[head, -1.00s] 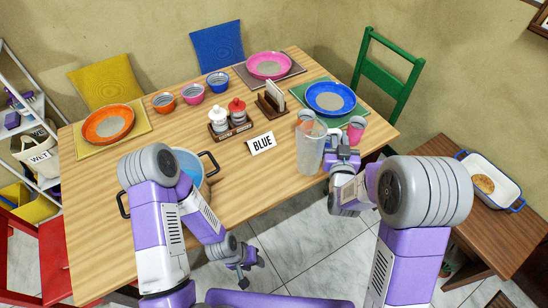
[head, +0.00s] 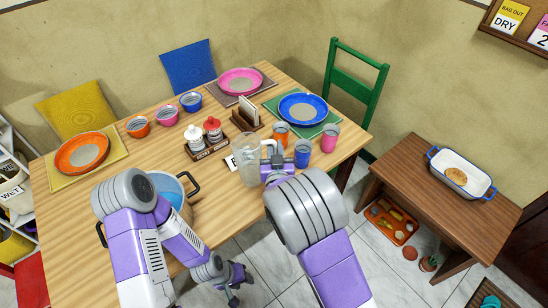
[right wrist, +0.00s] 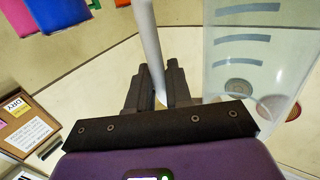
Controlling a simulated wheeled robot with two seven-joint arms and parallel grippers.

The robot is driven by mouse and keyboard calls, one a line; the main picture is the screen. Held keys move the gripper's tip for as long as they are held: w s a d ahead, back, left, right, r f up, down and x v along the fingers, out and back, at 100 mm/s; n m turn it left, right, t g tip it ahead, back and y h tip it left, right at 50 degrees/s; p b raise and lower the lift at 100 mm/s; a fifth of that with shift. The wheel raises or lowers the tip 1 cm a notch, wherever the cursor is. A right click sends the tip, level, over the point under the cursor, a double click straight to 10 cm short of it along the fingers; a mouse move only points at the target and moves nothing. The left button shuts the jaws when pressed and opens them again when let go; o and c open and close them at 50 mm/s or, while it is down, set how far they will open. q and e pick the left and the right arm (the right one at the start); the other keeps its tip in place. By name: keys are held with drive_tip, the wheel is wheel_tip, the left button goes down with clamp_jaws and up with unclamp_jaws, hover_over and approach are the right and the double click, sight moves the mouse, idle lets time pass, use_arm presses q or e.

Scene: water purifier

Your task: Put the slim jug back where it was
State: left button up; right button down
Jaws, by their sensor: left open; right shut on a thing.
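The slim jug (head: 245,158) is clear, tall and roughly upright, over the front part of the dining table in the head view. I cannot tell whether its base touches the tabletop. My right gripper (head: 272,166) is at the jug's right side, shut on its handle. In the right wrist view the pale handle (right wrist: 146,40) runs between the fingers (right wrist: 160,88), and the clear jug body (right wrist: 245,65) with blue bands is to the right. My left gripper (head: 236,284) is open and empty, low in front of the table.
An orange cup (head: 281,134), a blue cup (head: 302,152) and a pink cup (head: 329,138) stand right of the jug. A card (head: 230,163) is partly hidden behind it. A blue pot (head: 170,188) is left. A side table (head: 410,185) holds a baking dish (head: 461,175).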

drive_tip(key=shift+f+b, duration=0.35)
drive_tip(key=shift+f, duration=1.1)
drive_tip(key=shift+f+b, duration=0.25)
drive_tip(key=shift+b, duration=0.05)
drive_tip(key=c, duration=1)
unclamp_jaws()
drive_tip(key=shift+c, duration=0.2)
drive_tip(key=shift+r, duration=0.15)
